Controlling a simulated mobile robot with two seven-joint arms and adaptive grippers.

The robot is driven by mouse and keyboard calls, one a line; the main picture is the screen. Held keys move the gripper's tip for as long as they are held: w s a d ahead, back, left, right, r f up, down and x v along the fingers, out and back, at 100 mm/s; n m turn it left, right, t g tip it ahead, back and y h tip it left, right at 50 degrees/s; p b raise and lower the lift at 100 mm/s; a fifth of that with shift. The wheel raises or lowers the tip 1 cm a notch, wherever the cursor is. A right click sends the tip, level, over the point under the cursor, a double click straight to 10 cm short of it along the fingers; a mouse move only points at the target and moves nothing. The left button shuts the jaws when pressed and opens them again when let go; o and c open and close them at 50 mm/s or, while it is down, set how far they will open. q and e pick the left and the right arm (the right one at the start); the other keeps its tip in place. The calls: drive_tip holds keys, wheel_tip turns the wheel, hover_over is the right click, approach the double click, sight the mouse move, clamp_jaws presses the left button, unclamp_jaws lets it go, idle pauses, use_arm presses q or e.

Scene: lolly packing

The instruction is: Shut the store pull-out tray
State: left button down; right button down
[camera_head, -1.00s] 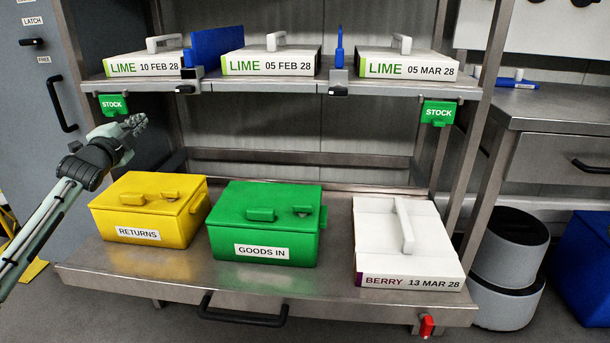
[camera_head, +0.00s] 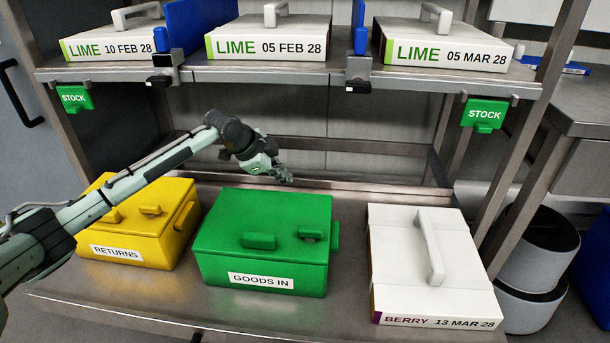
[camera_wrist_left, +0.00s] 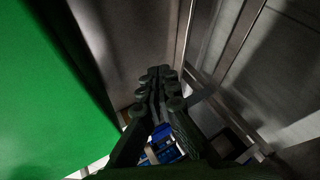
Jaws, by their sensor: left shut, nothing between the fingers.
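The pull-out tray (camera_head: 220,315) is a steel shelf standing out at the bottom of the rack. It carries a yellow RETURNS box (camera_head: 150,245), a green GOODS IN box (camera_head: 220,235) and a white BERRY box (camera_head: 400,270). The tray's dark handle is mostly cut off at the bottom edge. My left gripper (camera_head: 285,178) is shut and empty, near the back edge of the green box. In the left wrist view its fingers (camera_wrist_left: 157,75) are together, with the green box (camera_wrist_left: 45,90) beside them at the left. I see no contact. My right gripper is not in view.
The upper shelf (camera_head: 290,72) holds white LIME boxes, blue dividers and green STOCK tags (camera_head: 484,114). Rack posts (camera_head: 535,130) stand at the sides. Grey bins (camera_head: 540,265) and a steel bench (camera_head: 590,110) are at the right.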

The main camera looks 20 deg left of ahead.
use_arm(q)
approach(310, 187)
drive_tip(key=s+d+f, duration=0.2)
drive_tip(key=f, duration=0.1)
drive_tip(key=shift+d+b, duration=0.1)
drive_tip(key=shift+b, duration=0.2)
drive_tip(key=w, duration=0.3)
drive_tip(key=shift+w+a+f, duration=0.15)
drive_tip(key=shift+a+f, duration=0.15)
drive_tip(key=shift+f, duration=0.05)
drive_tip(key=shift+w+a, duration=0.2)
drive_tip(key=shift+w, duration=0.4)
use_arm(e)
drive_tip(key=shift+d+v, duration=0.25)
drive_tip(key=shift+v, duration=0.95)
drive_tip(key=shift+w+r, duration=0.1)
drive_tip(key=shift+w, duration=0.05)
